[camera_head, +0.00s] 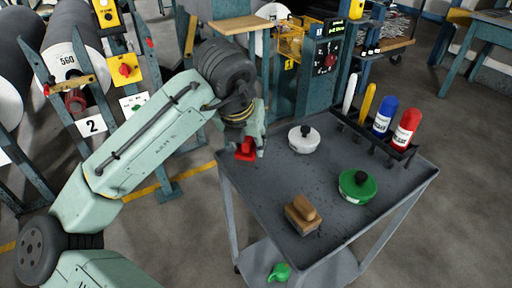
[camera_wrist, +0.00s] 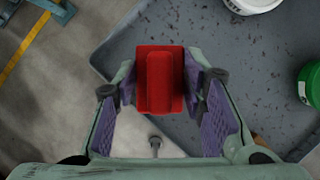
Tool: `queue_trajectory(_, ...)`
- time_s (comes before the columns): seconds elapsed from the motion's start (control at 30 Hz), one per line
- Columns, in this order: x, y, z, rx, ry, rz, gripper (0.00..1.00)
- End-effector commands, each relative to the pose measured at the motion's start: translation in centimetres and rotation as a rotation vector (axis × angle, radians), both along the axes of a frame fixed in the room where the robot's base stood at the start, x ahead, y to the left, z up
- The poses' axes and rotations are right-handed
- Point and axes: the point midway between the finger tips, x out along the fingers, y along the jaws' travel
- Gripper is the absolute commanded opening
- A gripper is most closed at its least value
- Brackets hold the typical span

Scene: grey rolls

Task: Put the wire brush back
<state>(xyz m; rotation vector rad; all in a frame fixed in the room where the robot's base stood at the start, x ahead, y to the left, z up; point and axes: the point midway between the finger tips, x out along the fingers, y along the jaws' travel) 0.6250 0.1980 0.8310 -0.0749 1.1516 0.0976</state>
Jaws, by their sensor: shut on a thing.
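My gripper (camera_wrist: 163,82) is shut on a red block (camera_wrist: 160,80) with a raised ridge along its top, shaped like a hand brush. In the head view the red block (camera_head: 246,150) hangs under my gripper (camera_head: 248,143), at the back left corner of the grey cart (camera_head: 262,196). Its underside is hidden, so I cannot see any bristles. A brown wooden brush-like block (camera_head: 302,215) with a rounded grip lies on the cart's front part. I cannot tell from its look which of the two is the wire brush.
A dark rack (camera_head: 375,140) at the back right holds several bottles and sticks. A green item (camera_head: 279,272) lies on the lower shelf.

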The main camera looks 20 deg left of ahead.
Motion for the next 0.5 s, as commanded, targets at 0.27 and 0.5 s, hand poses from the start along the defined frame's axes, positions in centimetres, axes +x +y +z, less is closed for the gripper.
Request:
queue_trajectory(0.27,1.4,-1.4,-1.2,-0.001,0.001,0.004,0.07)
queue_trajectory(0.5,1.4,-1.5,-3.7,-0.001,-0.001,0.002,0.07)
